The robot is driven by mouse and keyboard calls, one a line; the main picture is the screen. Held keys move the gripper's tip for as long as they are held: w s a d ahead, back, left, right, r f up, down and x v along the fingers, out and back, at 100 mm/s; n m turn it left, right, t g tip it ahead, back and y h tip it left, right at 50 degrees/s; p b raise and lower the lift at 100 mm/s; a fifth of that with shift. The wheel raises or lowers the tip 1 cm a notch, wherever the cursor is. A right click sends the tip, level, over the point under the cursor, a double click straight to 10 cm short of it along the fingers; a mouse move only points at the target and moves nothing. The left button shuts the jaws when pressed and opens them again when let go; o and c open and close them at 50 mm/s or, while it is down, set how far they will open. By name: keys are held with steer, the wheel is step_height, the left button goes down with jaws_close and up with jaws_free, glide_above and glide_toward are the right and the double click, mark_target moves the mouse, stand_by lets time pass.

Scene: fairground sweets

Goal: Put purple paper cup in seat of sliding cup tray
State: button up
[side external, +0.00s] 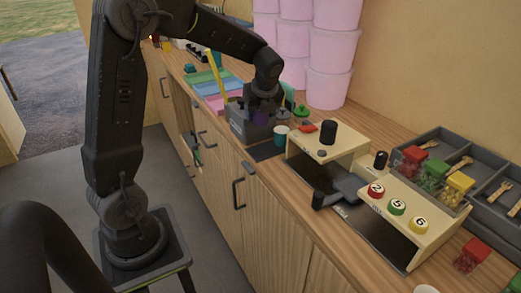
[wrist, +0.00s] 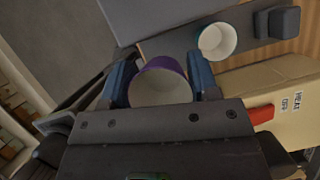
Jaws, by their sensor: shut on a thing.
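The purple paper cup (wrist: 158,68) is between the two blue-padded fingers of my gripper (wrist: 162,88) in the wrist view, its pale open mouth showing. In the side view the purple cup (side external: 260,117) is small and partly hidden by my gripper (side external: 262,106), beside a grey box (side external: 243,128). A teal paper cup (side external: 280,135) stands apart to its right; it also shows in the wrist view (wrist: 217,41), by a dark strip with a block at its end (wrist: 280,22). I cannot tell for certain which part is the sliding cup tray or its seat.
A wooden stand (side external: 330,146) with a black knob is right of the teal cup. A black-handled grey tool (side external: 347,187) lies beyond it, near numbered buttons (side external: 397,207). Pink tubs (side external: 328,85) stand behind. Coloured trays (side external: 213,84) lie at the far left.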

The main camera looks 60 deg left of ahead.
mark_target(258, 146)
step_height(258, 146, down, 10)
steer(key=shift+r, duration=0.2)
steer(key=shift+f, duration=0.2)
stand_by(0.3)
steer(key=o, duration=0.9)
